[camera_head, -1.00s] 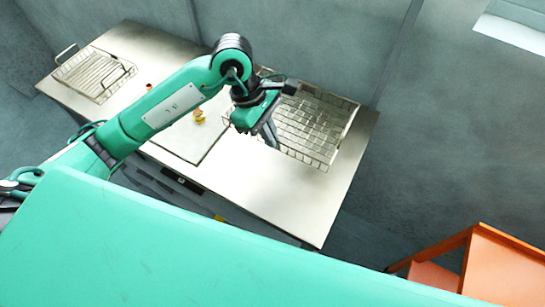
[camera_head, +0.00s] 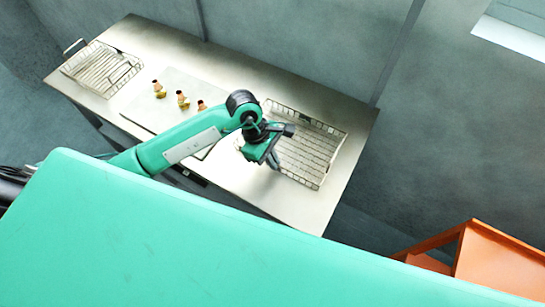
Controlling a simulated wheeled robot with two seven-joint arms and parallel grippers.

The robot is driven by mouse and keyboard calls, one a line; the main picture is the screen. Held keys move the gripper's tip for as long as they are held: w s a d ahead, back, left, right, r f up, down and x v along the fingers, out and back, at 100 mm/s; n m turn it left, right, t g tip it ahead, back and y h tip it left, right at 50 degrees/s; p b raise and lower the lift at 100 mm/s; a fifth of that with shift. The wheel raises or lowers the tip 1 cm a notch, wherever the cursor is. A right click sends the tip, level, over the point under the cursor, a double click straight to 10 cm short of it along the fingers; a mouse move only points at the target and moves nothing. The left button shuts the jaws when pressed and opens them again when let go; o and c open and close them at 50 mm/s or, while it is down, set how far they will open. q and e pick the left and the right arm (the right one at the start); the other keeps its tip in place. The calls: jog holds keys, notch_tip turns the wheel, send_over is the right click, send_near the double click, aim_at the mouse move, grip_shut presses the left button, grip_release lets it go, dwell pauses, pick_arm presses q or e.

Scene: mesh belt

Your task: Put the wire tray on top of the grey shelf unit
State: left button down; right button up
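A rectangular wire tray (camera_head: 306,146) with a mesh rim shows over the right end of the pale tabletop. My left gripper (camera_head: 272,162) is at its left edge, fingers pointing down, and appears shut on that edge. The fingertips are small and partly hidden. I cannot tell whether the tray rests on the top or hangs just above it. A second wire tray (camera_head: 102,70), with raised handles, lies at the far left end of the same top. My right gripper is not in view. No separate grey shelf unit can be made out.
The pale tabletop (camera_head: 240,75) stands close to grey walls. A thin board (camera_head: 140,112) on it carries several small orange and yellow pieces (camera_head: 182,100). An orange frame (camera_head: 490,262) stands at the lower right. My own green body covers the foreground.

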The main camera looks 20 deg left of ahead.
pick_arm(q)
jog(key=c, duration=1.6)
grip_release()
jog(key=shift+f, duration=0.1)
jog(key=shift+w+a+r, duration=0.1)
jog(key=shift+a+r, duration=0.05)
jog(key=shift+r, duration=0.2)
jog(key=b+v, duration=0.3)
jog(key=v, duration=0.8)
jog(key=shift+r, duration=0.3)
jog(key=shift+f, duration=0.1)
